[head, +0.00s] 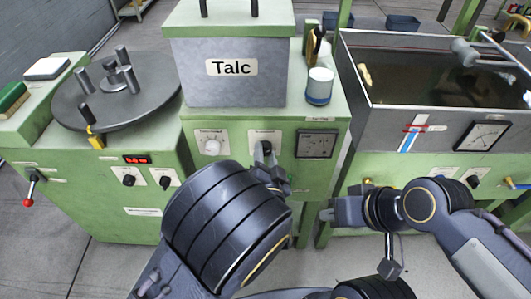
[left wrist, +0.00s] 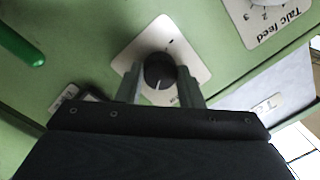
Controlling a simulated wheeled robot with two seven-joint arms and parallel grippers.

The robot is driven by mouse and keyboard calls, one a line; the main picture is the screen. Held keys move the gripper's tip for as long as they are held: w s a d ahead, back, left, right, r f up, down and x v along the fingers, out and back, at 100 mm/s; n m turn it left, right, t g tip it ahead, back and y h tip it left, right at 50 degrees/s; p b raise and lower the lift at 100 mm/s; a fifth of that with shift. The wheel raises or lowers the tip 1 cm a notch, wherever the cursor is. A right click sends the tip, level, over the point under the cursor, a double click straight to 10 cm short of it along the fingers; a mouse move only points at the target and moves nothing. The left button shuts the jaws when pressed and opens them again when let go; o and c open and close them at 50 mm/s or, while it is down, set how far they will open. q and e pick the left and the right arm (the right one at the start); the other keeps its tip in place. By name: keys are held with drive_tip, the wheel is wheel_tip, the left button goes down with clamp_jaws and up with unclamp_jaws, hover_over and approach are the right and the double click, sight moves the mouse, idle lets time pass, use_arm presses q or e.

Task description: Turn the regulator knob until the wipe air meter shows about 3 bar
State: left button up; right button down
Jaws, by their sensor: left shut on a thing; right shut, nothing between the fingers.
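The black regulator knob (left wrist: 159,70) sits on a white plate (left wrist: 143,47) on the green panel in the left wrist view, its white mark pointing down in the picture. My left gripper (left wrist: 161,90) is shut on it, one finger on each side. In the head view, my left gripper (head: 265,160) largely hides the knob. Right of it is a square dark-framed meter (head: 316,144); its label and needle reading are too small to tell. My right gripper (head: 328,213) is shut and empty, in front of the machine, below and right of that meter.
A white Talc feed dial (head: 211,146) is left of the knob. The Talc box (head: 238,85) and a white-blue jar (head: 319,86) stand above. A water tank (head: 405,125) with another meter (head: 482,136) is at right. A round turntable (head: 75,100) is at left.

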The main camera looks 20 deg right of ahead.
use_arm(q)
drive_tip(key=shift+f+m, duration=0.1)
drive_tip(key=shift+m, duration=0.2)
idle(0.4)
drive_tip(key=o, duration=1)
drive_tip(key=s, duration=0.2)
drive_tip(key=s+a, duration=0.1)
drive_tip(key=s, duration=0.4)
drive_tip(key=shift+s+a, duration=0.25)
drive_tip(key=shift+s, duration=0.15)
